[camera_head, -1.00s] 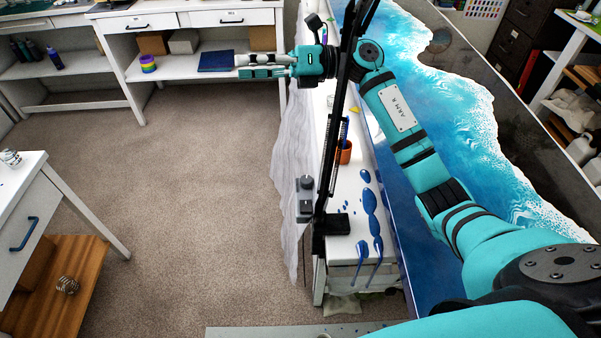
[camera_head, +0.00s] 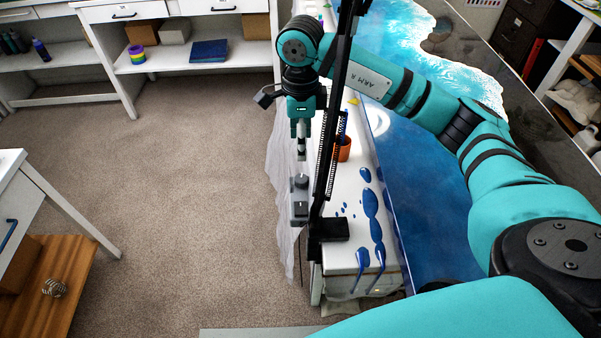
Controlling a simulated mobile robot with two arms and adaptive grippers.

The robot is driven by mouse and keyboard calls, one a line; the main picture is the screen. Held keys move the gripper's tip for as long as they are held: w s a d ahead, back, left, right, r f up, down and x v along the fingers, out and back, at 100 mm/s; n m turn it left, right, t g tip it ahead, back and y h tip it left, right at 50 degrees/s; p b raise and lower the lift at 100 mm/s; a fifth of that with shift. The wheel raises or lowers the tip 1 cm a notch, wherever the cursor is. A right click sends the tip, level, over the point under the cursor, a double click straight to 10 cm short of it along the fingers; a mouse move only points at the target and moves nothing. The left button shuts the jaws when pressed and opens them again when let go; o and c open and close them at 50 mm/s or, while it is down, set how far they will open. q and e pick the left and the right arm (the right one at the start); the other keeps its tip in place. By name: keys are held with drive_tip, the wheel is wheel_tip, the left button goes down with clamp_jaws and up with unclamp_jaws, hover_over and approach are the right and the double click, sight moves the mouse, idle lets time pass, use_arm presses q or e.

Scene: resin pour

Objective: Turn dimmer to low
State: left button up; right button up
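A small grey control box (camera_head: 299,211) with dark knobs, apparently the dimmer, sits at the left edge of the white bench, beside the base of a black lamp arm. One round knob (camera_head: 301,182) is at its far end. My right gripper (camera_head: 302,157) points down just beyond the box, a little above the knob in the picture. A small gap shows between fingertips and knob. The fingers overlap from this angle, so their opening is unclear. The knob's setting is too small to read. My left gripper is out of view.
The black lamp arm (camera_head: 336,110) rises close to the right of my gripper. An orange cup (camera_head: 342,149) with pens and blue resin spills (camera_head: 371,203) are on the bench (camera_head: 341,185). The blue resin table (camera_head: 420,190) lies right. Open carpet (camera_head: 190,180) lies left.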

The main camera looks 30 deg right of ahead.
sight(301, 178)
drive_tip(key=f+p, duration=0.1)
drive_tip(key=f, duration=1)
drive_tip(key=shift+s+a+p, duration=0.1)
drive_tip(key=shift+s+p, duration=0.1)
drive_tip(key=shift+p, duration=0.2)
drive_tip(key=shift+f, duration=0.35)
drive_tip(key=shift+c, duration=0.2)
clamp_jaws()
